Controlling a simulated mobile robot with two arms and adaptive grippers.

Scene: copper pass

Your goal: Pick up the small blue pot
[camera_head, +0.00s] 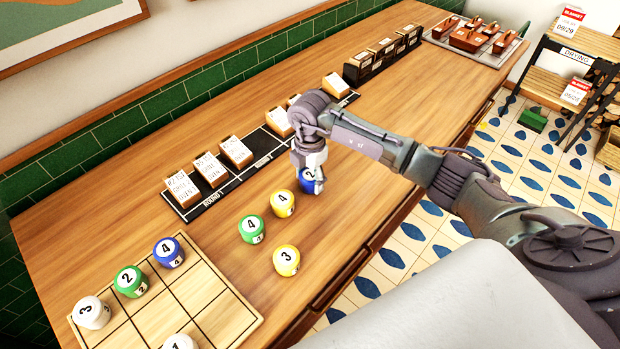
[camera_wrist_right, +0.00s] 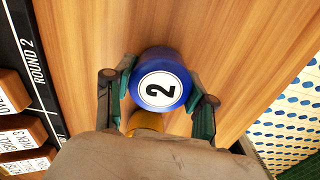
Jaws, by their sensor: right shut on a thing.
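The small blue pot (camera_head: 308,184) has a white disc with a 2 on its top. In the head view it stands on the wooden counter (camera_head: 420,110), partly hidden by my right gripper (camera_head: 312,168). In the right wrist view the blue pot (camera_wrist_right: 160,75) sits between the two green-padded fingers of the right gripper (camera_wrist_right: 160,95), which is shut on it. Whether it touches the counter I cannot tell. My left gripper is in neither view.
A yellow pot marked 4 (camera_head: 282,203) is close beside the blue one. A green pot (camera_head: 251,229) and a yellow pot marked 3 (camera_head: 286,260) are nearer. A wooden grid board (camera_head: 205,290) holds several pots. A black card rail (camera_head: 240,180) lies behind.

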